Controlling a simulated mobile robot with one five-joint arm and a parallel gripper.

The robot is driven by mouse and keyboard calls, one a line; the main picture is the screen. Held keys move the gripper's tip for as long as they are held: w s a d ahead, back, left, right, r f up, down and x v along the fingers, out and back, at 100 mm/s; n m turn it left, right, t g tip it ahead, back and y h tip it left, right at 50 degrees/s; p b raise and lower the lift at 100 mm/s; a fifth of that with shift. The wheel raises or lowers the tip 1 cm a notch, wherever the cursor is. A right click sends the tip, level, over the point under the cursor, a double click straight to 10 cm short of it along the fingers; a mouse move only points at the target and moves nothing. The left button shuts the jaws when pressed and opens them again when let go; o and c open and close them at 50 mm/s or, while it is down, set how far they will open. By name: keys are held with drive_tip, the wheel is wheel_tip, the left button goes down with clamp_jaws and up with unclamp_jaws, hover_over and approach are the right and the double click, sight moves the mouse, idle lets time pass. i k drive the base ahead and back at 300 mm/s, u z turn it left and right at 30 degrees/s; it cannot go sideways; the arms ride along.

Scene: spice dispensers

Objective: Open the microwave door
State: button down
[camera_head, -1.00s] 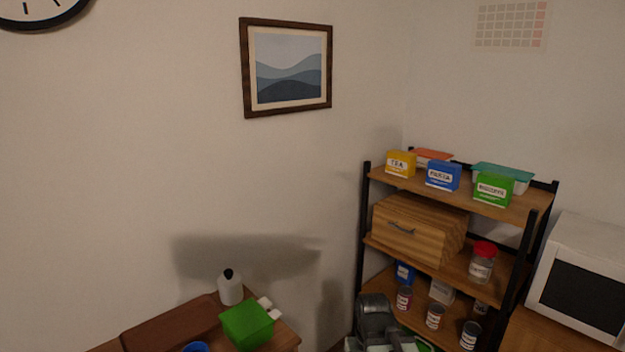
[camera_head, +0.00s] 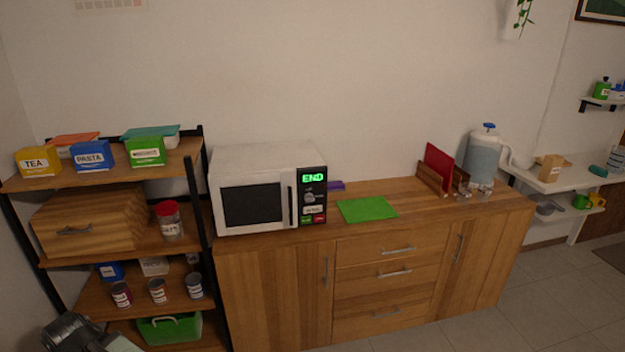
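The white microwave (camera_head: 267,157) stands on the left end of a wooden cabinet (camera_head: 400,205). Its door (camera_head: 252,205) is shut, with a dark window and a dark vertical handle (camera_head: 291,206) at the door's right side. The control panel (camera_head: 313,194) right of the handle shows "END" in green. A grey part of my arm (camera_head: 72,332) shows at the bottom left corner, well left of and below the microwave. My gripper's fingertips cannot be made out.
A shelf rack (camera_head: 203,185) with boxes, cans and a red-lidded jar (camera_head: 169,220) stands directly left of the microwave. A green mat (camera_head: 367,209) lies to its right. A red board in a rack (camera_head: 438,168) and a water dispenser (camera_head: 483,155) stand farther right. The floor (camera_head: 500,325) at lower right is clear.

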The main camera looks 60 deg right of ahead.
sight(246, 202)
drive_tip(key=u, duration=0.8)
drive_tip(key=k, duration=1.1)
drive_tip(key=z, duration=0.75)
drive_tip(key=i, duration=1)
drive_tip(key=u, duration=0.05)
